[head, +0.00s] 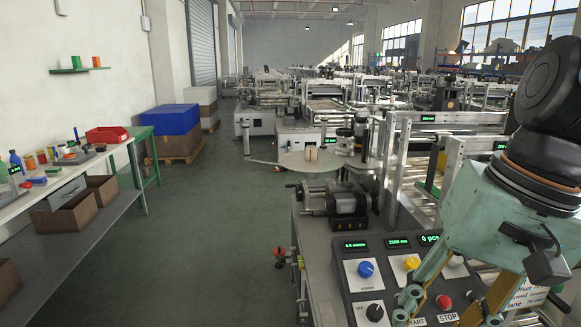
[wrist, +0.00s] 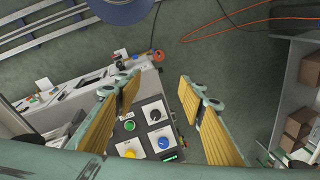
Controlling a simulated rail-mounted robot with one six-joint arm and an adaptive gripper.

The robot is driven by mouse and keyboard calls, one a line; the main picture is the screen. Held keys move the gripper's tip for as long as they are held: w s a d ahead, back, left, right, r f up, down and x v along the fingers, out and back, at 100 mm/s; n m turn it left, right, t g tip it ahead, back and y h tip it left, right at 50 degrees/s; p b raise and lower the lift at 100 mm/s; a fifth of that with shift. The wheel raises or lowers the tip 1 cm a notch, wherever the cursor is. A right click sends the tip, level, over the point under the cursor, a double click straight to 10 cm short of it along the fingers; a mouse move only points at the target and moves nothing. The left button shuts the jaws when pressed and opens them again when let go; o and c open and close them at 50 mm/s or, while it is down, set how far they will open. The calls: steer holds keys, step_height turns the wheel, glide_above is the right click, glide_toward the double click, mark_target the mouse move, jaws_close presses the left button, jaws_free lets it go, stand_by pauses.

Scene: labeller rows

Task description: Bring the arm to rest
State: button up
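My gripper (head: 446,306) is at the lower right of the head view, in front of the control panel (head: 349,299). In the wrist view its two yellow-padded fingers (wrist: 158,84) stand wide apart with nothing between them. The panel carries a blue knob (head: 366,269), a yellow knob (head: 412,263), a black knob (head: 374,312) and a red STOP button (head: 444,302). A finger partly covers the START button in the head view. The wrist view shows a green button (wrist: 130,126) near the left finger. I cannot tell how far the fingertips are from the panel.
The labelling machine (head: 345,203) stands behind the panel. A workbench (head: 80,178) with a red bin (head: 107,134) and cardboard boxes (head: 68,213) runs along the left. The green floor (head: 190,250) between is clear. An orange cable (wrist: 225,25) lies on the floor.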

steer(key=s+d+r+n+t+h, duration=0.1)
steer(key=s+r+n+t+h, duration=0.1)
steer(key=s, duration=0.4)
steer(key=shift+s+d+r+n+t, duration=0.15)
steer(key=shift+r+n+t, duration=0.15)
steer(key=shift+r+n, duration=0.6)
stand_by(1.6)
